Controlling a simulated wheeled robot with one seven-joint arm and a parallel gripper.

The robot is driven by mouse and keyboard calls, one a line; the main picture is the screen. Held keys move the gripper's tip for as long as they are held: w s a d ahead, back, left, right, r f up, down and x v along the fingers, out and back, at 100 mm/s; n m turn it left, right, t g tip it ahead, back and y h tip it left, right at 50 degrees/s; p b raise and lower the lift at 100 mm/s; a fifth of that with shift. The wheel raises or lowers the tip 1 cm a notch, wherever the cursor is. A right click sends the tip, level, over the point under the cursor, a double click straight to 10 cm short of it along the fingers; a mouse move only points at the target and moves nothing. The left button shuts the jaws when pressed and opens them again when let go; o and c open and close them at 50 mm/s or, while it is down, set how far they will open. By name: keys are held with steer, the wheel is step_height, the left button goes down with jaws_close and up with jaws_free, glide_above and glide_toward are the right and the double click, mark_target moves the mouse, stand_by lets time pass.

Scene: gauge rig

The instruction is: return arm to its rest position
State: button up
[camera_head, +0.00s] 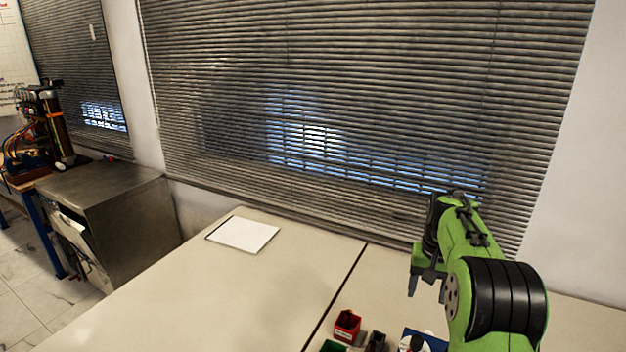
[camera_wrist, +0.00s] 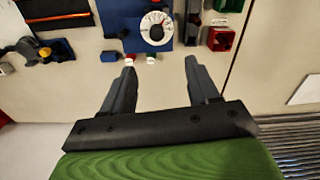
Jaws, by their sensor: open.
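My green arm reaches in from the right in the head view, with my gripper (camera_head: 425,279) held above the pale table (camera_head: 290,270). In the wrist view my gripper (camera_wrist: 159,72) has its two dark fingers spread apart, with nothing between them. Beyond the fingertips is a blue panel (camera_wrist: 134,41) with a round white dial (camera_wrist: 155,17) and a dark knob on it. The fingers look apart from the panel. In the head view only part of the blue panel (camera_head: 436,342) shows at the bottom edge, partly hidden by my arm.
A red bin (camera_head: 347,326), a green bin (camera_head: 333,347) and a dark bin (camera_head: 376,342) stand left of the panel. A white sheet (camera_head: 243,234) lies farther back. Blinds (camera_head: 350,100) rise behind the table. The table's left part is mostly clear.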

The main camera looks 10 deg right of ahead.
steer(key=s+a+r+n+t, duration=0.3)
steer(key=s+a+r, duration=0.85)
steer(key=s, duration=0.25)
steer(key=s+a+f+n+t, duration=0.1)
steer(key=s+a+f, duration=0.1)
steer(key=s, duration=0.5)
steer(key=s+a+f+n+t, duration=0.1)
steer(key=s+a+f, duration=0.1)
steer(key=s, duration=0.6)
steer(key=shift+a+f, duration=0.35)
steer(key=shift+a, duration=0.25)
stand_by(0.7)
